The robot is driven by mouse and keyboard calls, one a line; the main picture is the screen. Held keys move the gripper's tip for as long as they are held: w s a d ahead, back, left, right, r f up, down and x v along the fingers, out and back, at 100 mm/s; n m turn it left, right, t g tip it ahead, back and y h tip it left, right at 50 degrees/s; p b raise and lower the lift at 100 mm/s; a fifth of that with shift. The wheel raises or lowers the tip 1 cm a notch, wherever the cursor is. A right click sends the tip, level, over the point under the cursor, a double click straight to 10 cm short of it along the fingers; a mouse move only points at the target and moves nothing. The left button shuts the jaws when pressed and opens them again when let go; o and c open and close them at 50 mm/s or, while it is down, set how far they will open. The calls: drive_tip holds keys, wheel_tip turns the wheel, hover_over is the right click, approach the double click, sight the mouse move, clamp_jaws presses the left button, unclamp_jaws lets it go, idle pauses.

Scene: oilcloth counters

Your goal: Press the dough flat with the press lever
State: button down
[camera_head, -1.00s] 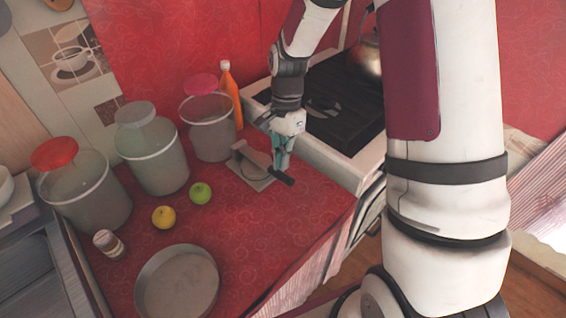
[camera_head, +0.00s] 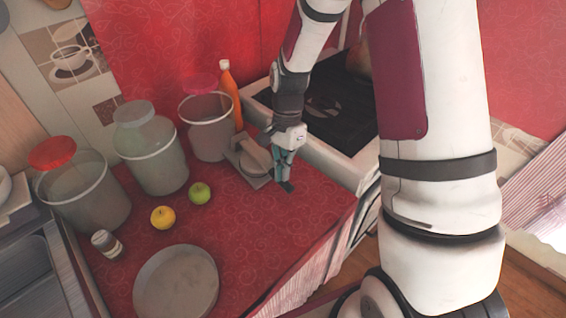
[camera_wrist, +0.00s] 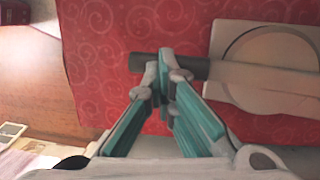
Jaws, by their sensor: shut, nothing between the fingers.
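The press (camera_head: 262,181) stands on the red counter near the stove, with a pale square base and a round plate. It also shows at the right of the wrist view (camera_wrist: 213,50). Its lever (camera_wrist: 255,76) runs left across the round plate and ends in a dark handle (camera_wrist: 140,64); the handle's end (camera_head: 288,187) shows just past my fingers in the head view. My gripper (camera_head: 284,178) is shut and empty, its fingertips (camera_wrist: 163,66) over the handle, seemingly at or against it. I cannot make out any dough; the plate and lever cover that spot.
A yellow fruit (camera_head: 162,217), a green apple (camera_head: 199,193) and a round pan (camera_head: 150,283) lie left of the press. Several lidded jars, an orange bottle (camera_head: 229,90) and a small jar (camera_head: 106,243) stand around. The stove (camera_head: 345,105) is close on the right.

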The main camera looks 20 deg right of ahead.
drive_tip(key=shift+w+f, duration=0.1)
drive_tip(key=shift+f, duration=0.05)
drive_tip(key=v, duration=1.2)
drive_tip(key=a+r+t+h+p, duration=0.1)
drive_tip(key=a+r+h+p, duration=0.4)
drive_tip(key=a+p, duration=0.2)
drive_tip(key=shift+n, duration=0.3)
drive_tip(key=x, duration=1.3)
drive_tip(key=shift+d+f+p, duration=0.15)
drive_tip(key=shift+f+p, duration=0.15)
drive_tip(key=shift+p, duration=0.05)
drive_tip(key=shift+s+d+f, duration=0.1)
drive_tip(key=shift+s+f, duration=0.15)
drive_tip(key=shift+f, duration=0.45)
drive_tip(key=shift+s+f, duration=0.25)
drive_tip(key=shift+f, duration=0.5)
